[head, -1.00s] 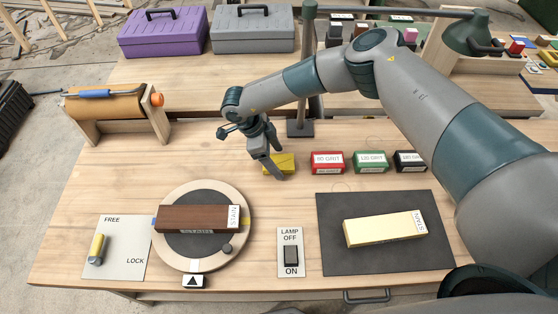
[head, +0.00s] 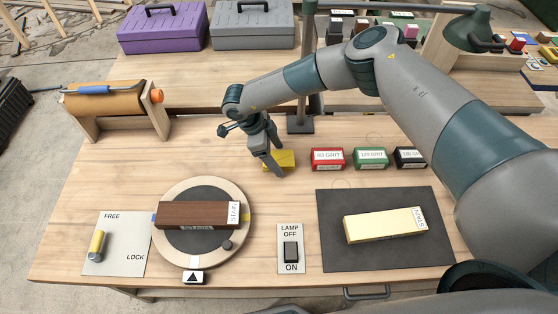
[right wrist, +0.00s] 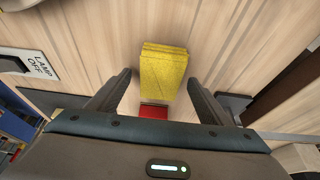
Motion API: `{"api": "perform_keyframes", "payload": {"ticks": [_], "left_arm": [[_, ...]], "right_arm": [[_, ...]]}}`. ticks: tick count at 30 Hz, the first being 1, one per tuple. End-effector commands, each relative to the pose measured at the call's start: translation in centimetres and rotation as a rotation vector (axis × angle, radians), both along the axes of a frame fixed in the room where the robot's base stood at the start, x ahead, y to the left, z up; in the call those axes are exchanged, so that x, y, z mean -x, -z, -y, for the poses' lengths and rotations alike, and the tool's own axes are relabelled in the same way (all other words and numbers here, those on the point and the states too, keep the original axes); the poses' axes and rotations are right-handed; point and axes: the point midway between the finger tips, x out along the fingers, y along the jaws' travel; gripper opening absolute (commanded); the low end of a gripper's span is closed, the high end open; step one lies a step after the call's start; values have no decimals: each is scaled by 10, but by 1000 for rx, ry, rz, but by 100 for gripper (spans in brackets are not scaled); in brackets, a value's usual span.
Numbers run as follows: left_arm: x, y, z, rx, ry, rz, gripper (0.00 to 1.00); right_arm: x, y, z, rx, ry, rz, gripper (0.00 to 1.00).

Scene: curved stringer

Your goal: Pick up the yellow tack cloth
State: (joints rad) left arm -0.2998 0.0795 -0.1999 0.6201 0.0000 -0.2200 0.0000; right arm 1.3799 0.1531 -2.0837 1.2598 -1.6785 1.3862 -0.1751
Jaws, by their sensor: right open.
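The yellow tack cloth (head: 284,158) lies folded on the workbench, left of the red grit block. My right gripper (head: 272,168) is at the cloth, with its fingers pointing down and partly covering the cloth's left side in the head view. In the right wrist view, the cloth (right wrist: 163,75) shows ahead of and between the two open fingers (right wrist: 160,92), with bare gaps on both sides. I cannot tell whether the fingertips are level with it. My left gripper is not in view.
Red (head: 327,159), green (head: 370,159) and black (head: 410,158) grit blocks stand in a row to the right. A lamp post (head: 301,100) rises behind. A turntable (head: 180,255) with a brown block and a dark mat (head: 335,255) with a pale block are nearer. Bare bench surrounds the cloth's front.

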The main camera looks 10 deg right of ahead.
Motion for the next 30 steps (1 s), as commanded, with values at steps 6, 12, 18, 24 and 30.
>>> {"api": "perform_keyframes", "payload": {"ticks": [6, 12, 18, 24, 30], "left_arm": [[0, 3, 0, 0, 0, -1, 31], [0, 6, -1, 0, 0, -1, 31], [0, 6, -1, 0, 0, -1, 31], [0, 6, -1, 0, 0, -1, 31], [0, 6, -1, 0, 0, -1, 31]], "right_arm": [[0, 2, 0, 0, 0, 0, 73], [0, 3, 0, 0, 0, 0, 73], [0, 3, 0, 0, 0, 0, 73], [0, 3, 0, 0, 0, 0, 66], [0, 3, 0, 0, 0, 0, 28]]}}
